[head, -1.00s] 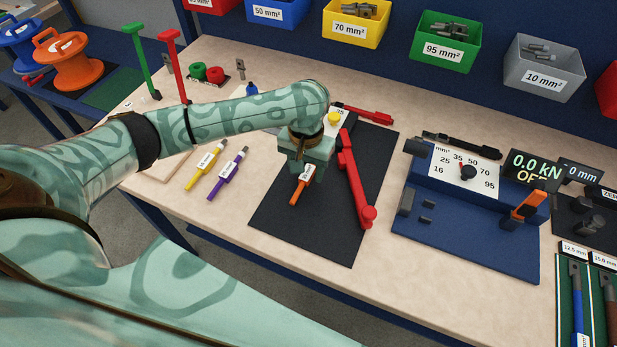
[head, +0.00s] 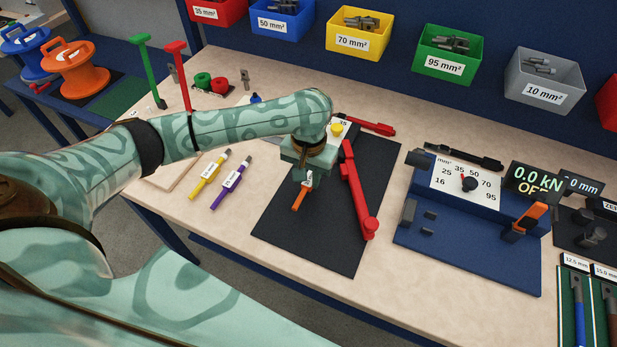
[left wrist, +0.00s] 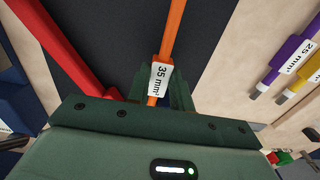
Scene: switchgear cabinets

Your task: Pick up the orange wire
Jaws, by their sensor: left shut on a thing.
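The orange wire (head: 298,202) is at the black mat (head: 330,235) in the middle of the bench. My left gripper (head: 304,178) comes down from above and is shut on it. In the left wrist view the orange wire (left wrist: 173,30) runs between the green fingers (left wrist: 160,92), with its white "35 mm²" label at the fingertips. Only its lower end shows clearly in the head view. I cannot tell whether it touches the mat. My right gripper is in neither view.
A red-handled tool (head: 358,190) lies on the mat close right of my gripper. Yellow (head: 209,177) and purple (head: 230,183) wires lie to the left. A blue press (head: 470,225) stands to the right. Labelled bins (head: 448,52) line the back.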

